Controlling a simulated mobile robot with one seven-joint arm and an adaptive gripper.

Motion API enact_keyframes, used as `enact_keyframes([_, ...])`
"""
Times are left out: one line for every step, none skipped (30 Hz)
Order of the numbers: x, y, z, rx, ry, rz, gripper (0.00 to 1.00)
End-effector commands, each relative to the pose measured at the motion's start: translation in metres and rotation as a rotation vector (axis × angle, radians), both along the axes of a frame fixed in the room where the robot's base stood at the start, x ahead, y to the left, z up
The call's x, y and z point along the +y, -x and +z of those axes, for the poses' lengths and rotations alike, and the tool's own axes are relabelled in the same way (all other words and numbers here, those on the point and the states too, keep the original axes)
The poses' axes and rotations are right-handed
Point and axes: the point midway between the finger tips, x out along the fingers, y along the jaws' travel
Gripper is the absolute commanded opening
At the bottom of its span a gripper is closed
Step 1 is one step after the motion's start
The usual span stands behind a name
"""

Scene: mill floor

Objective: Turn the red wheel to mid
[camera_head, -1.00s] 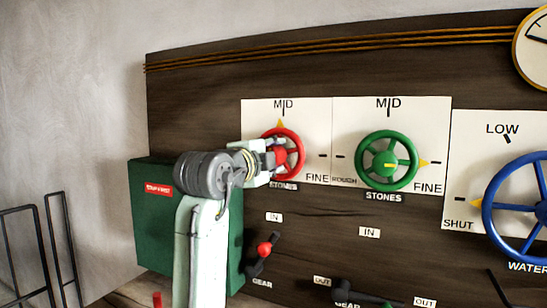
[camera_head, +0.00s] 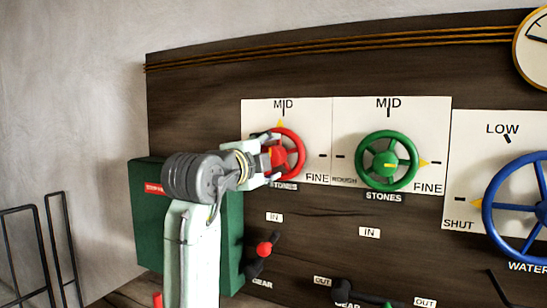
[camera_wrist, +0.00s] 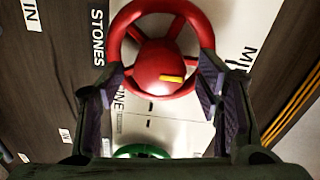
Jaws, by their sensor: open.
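The red wheel (camera_head: 291,154) is on a white dial plate marked MID at the top and FINE at lower right. Its yellow pointer (camera_head: 281,124) stands at the top, by the MID mark (camera_head: 284,105). My gripper (camera_head: 268,158) is open in front of the wheel and hides its left part. In the wrist view the red wheel (camera_wrist: 154,66) lies between the two spread fingers of my gripper (camera_wrist: 160,72), with its hub clear of both. The yellow mark on the hub (camera_wrist: 172,78) points toward the right side there.
A green wheel (camera_head: 387,161) is close on the right, its pointer toward FINE. A blue wheel (camera_head: 519,207) is farther right. A red-knobbed lever (camera_head: 264,249) is below the red wheel. A green box (camera_head: 150,220) is behind my arm at left.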

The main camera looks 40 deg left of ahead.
Motion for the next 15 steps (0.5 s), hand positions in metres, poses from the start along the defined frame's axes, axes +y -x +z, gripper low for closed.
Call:
enact_keyframes([-0.001, 0.011, 0.000, -0.002, -0.003, 0.003, 0.59])
enact_keyframes([-0.003, 0.018, 0.001, -0.003, -0.003, 0.004, 0.59])
enact_keyframes([-0.005, 0.026, 0.001, -0.002, -0.002, 0.003, 0.59])
enact_keyframes([-0.007, 0.033, 0.001, -0.003, -0.002, 0.004, 0.59])
enact_keyframes([-0.008, 0.040, 0.001, -0.002, -0.002, 0.003, 0.59])
enact_keyframes([-0.010, 0.048, 0.001, -0.003, -0.003, 0.005, 0.59])
enact_keyframes([-0.012, 0.054, 0.001, -0.002, -0.002, 0.003, 0.59])
enact_keyframes([-0.013, 0.059, 0.001, -0.001, -0.001, 0.002, 0.59])
enact_keyframes([-0.015, 0.067, 0.001, -0.002, -0.002, 0.003, 0.59])
enact_keyframes([-0.016, 0.071, 0.001, 0.000, 0.000, 0.004, 0.59])
enact_keyframes([-0.017, 0.076, 0.001, -0.001, 0.000, 0.003, 0.59])
enact_keyframes([-0.019, 0.081, 0.002, -0.002, 0.000, 0.002, 0.59])
enact_keyframes([-0.020, 0.084, 0.001, -0.001, 0.000, 0.001, 0.59])
enact_keyframes([-0.020, 0.087, 0.001, -0.001, 0.000, 0.002, 0.59])
enact_keyframes([-0.021, 0.090, 0.001, -0.001, 0.000, 0.002, 0.59])
